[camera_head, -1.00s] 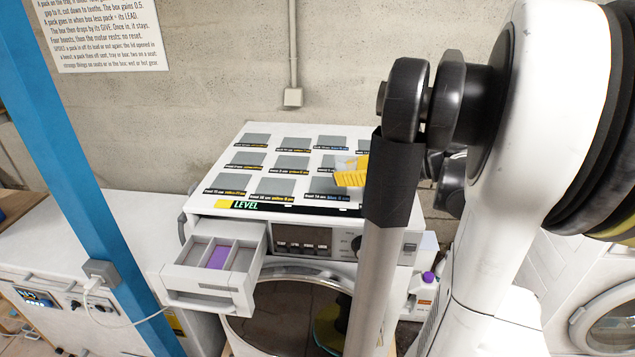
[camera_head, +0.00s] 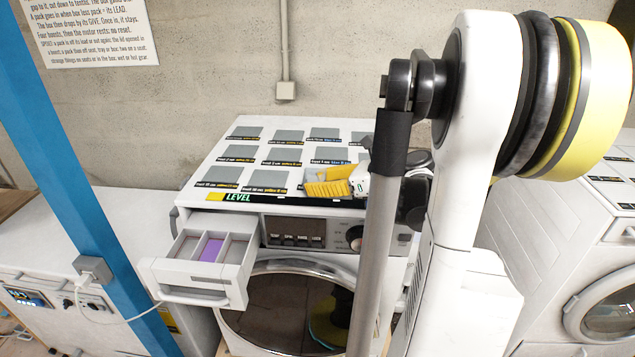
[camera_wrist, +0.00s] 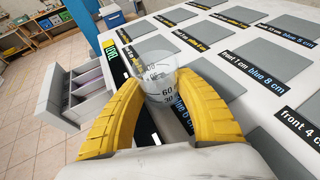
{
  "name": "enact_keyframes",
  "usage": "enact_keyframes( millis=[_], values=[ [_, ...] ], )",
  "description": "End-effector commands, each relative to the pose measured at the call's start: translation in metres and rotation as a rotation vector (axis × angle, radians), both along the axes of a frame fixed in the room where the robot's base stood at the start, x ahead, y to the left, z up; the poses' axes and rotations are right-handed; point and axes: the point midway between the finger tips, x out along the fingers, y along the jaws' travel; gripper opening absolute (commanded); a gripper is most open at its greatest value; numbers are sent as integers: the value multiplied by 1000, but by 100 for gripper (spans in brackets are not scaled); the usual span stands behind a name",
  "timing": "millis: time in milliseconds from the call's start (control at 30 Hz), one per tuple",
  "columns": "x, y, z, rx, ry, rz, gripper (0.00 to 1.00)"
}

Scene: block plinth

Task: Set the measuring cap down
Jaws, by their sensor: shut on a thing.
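The measuring cap is a clear cup with dark scale marks; it shows in the wrist view (camera_wrist: 158,82), upright between my gripper's yellow fingers. My gripper (camera_wrist: 160,95) is shut on it, with a finger on each side. In the head view my gripper (camera_head: 330,182) is over the front part of the washer top (camera_head: 222,216), right of the green and yellow LEVEL strip (camera_head: 238,197). The cap is hard to make out there. I cannot tell whether its base touches the top.
Grey squares with printed labels (camera_head: 222,174) cover the washer top. The detergent drawer (camera_head: 195,291) stands open at the front left, with purple in its middle compartment (camera_head: 211,249). A blue post (camera_head: 75,195) rises at the left. Another washer (camera_head: 600,300) stands at the right.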

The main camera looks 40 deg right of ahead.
Motion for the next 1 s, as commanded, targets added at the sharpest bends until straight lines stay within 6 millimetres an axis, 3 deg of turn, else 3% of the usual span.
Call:
enact_keyframes(
  millis=[67, 100, 133, 167, 567, 1000],
  values=[
    [0, 0, -4, 0, 0, 0, 6],
    [0, 0, -3, 0, 0, 0, 48],
    [0, 0, -3, 0, 0, 0, 57],
    [0, 0, -3, 0, 0, 0, 59],
    [-3, -1, 4, 1, 0, -1, 59],
    [-84, -28, 38, 0, 0, -4, 59]
  ],
)
